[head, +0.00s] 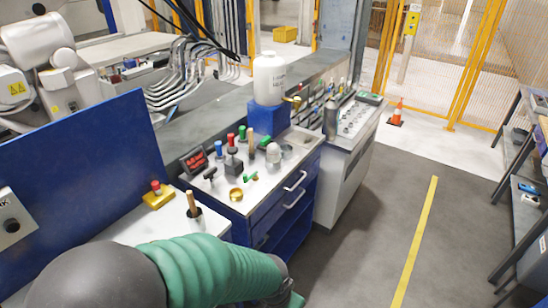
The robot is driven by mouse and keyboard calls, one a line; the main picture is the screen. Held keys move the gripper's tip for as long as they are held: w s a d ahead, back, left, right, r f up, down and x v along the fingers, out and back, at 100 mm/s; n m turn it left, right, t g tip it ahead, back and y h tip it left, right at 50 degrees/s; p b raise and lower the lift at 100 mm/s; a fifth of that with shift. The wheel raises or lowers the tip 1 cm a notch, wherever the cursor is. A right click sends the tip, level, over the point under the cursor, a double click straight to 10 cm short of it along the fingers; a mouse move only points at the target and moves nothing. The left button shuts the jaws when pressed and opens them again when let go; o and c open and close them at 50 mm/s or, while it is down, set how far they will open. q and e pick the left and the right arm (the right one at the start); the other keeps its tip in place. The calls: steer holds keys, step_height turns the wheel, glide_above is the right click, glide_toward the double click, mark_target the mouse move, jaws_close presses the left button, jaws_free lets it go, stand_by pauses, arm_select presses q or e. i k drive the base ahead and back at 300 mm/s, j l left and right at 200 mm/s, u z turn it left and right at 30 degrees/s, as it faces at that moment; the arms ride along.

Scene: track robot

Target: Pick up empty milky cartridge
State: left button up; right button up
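A small milky, rounded object (273,153) stands upright on the grey top of the blue workbench, among small tools. I cannot tell for certain which is the empty milky cartridge, or whether either is empty. My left arm, with a dark shoulder and green ribbed sleeve, crosses the lower left and ends at the bottom edge, in front of the bench and apart from both. Its fingers do not show. My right arm and gripper are not in view.
The blue bench (262,199) also holds red, blue and green-topped items, a black block (234,166) and a brass ring (236,194). A blue panel (80,170) rises at left. A grey cabinet (345,165) adjoins the bench. Open floor with a yellow line (416,240) lies right.

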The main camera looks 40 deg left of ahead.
mark_target(273, 149)
steer(key=i+u, duration=0.1)
steer(key=u, duration=0.35)
steer(key=i+u, duration=0.1)
steer(key=u, duration=0.35)
steer(key=i+l+u, duration=0.1)
steer(key=u, duration=0.35)
steer(key=l+u, duration=0.15)
steer(key=u, duration=0.3)
steer(key=i+l+u, duration=0.15)
steer(key=u, duration=0.3)
steer(key=l+u, duration=0.15)
steer(key=u, duration=0.3)
